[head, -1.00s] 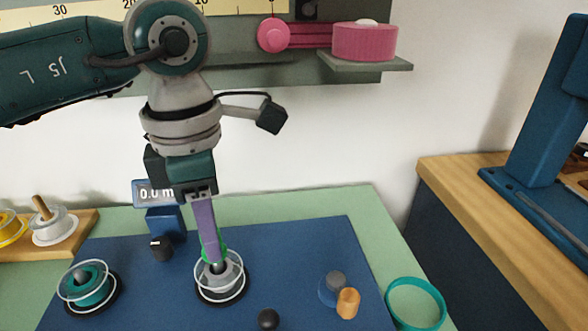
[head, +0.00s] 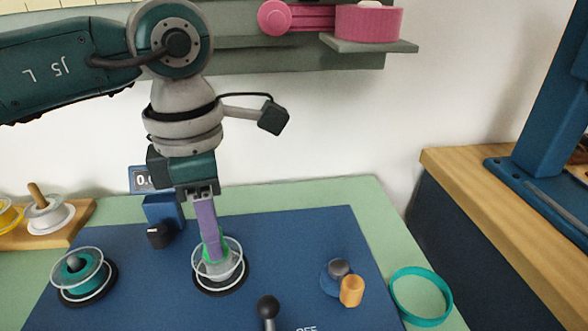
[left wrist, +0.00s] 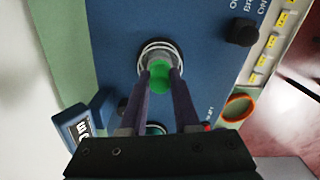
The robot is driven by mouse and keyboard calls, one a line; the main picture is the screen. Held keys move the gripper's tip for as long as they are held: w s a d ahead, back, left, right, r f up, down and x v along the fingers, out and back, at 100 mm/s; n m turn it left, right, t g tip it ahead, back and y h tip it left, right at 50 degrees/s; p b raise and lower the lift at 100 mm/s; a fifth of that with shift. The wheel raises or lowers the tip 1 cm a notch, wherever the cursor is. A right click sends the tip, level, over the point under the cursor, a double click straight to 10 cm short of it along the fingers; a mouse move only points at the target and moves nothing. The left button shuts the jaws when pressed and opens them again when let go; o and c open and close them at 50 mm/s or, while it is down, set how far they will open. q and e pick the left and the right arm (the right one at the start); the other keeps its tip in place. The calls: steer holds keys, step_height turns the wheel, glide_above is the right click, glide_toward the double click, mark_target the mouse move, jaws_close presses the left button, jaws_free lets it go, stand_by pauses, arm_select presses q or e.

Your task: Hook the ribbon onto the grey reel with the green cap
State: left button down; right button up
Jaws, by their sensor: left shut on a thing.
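The grey reel (head: 220,271) stands on a dark round base on the blue panel, with a clear rim around it. My left gripper (head: 214,254) points down, its purple fingers shut on the green cap (left wrist: 160,76). The cap is at the top middle of the reel; I cannot tell whether it is seated. In the left wrist view the cap sits between the fingertips, in front of the reel's pale rings (left wrist: 160,46). The reel's middle is hidden behind fingers and cap. I cannot make out a loose ribbon. My right gripper is not in view.
A teal reel (head: 93,281) stands at the left of the panel. A black ball knob (head: 268,306), an orange peg (head: 351,292) and a teal ring (head: 396,293) lie rightward. A blue display stand (head: 164,213) is behind; a shelf (head: 350,47) hangs above.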

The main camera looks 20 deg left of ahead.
arm_select(q)
steer(key=c, duration=0.6)
jaws_free()
steer(key=shift+o, duration=0.2)
step_height(320, 180, up, 7)
steer(key=p, duration=0.5)
steer(key=shift+p, duration=0.4)
